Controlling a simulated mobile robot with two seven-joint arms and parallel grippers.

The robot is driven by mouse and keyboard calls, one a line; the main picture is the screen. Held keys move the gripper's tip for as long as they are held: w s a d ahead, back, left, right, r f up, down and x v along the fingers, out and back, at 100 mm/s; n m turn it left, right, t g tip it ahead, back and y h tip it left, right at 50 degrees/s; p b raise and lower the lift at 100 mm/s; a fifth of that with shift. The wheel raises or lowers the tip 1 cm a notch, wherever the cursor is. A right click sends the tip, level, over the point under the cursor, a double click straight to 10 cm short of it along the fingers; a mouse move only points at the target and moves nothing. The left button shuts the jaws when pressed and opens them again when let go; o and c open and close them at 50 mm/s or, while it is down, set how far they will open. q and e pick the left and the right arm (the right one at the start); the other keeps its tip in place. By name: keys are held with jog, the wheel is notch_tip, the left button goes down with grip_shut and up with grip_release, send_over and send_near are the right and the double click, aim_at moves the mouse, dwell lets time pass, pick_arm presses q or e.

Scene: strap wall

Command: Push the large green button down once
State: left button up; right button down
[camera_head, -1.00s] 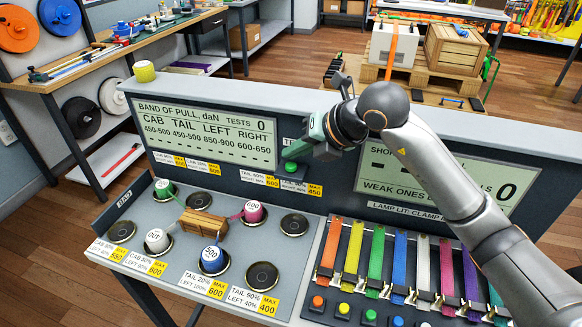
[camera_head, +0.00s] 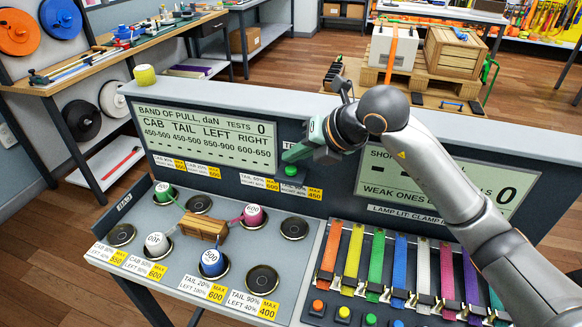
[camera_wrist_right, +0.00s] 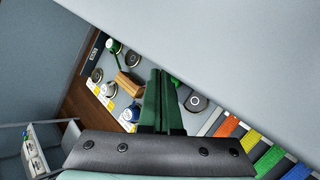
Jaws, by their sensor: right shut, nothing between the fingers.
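The large green button (camera_head: 290,171) sits on a dark square base on the upright panel, between the two displays. My right gripper (camera_head: 285,157) shows in the head view with its green fingers together, pointing left. Its fingertips are just above the button and overlap its upper edge in the picture; I cannot tell whether they touch it. In the right wrist view the shut fingers (camera_wrist_right: 158,72) are empty, and I cannot make out the button there. The left display (camera_head: 205,135) reads TESTS 0. My left gripper is not in view.
Below the panel, a grey deck (camera_head: 185,262) carries round weights and a small wooden block (camera_head: 202,226). Coloured straps (camera_head: 375,260) with small buttons lie to the right. A yellow cylinder (camera_head: 145,75) stands on the panel's top ledge.

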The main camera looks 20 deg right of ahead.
jog(key=shift+f, duration=0.15)
dwell(0.7)
jog(key=shift+f+b, duration=0.3)
jog(key=shift+b, duration=0.1)
jog(key=shift+f+b, duration=0.4)
dwell(0.4)
dwell(0.4)
jog(key=shift+r+p, duration=0.6)
jog(key=shift+r, duration=0.2)
notch_tip(320, 180, up, 5)
jog(key=p, duration=0.3)
jog(key=shift+p, duration=0.3)
dwell(0.4)
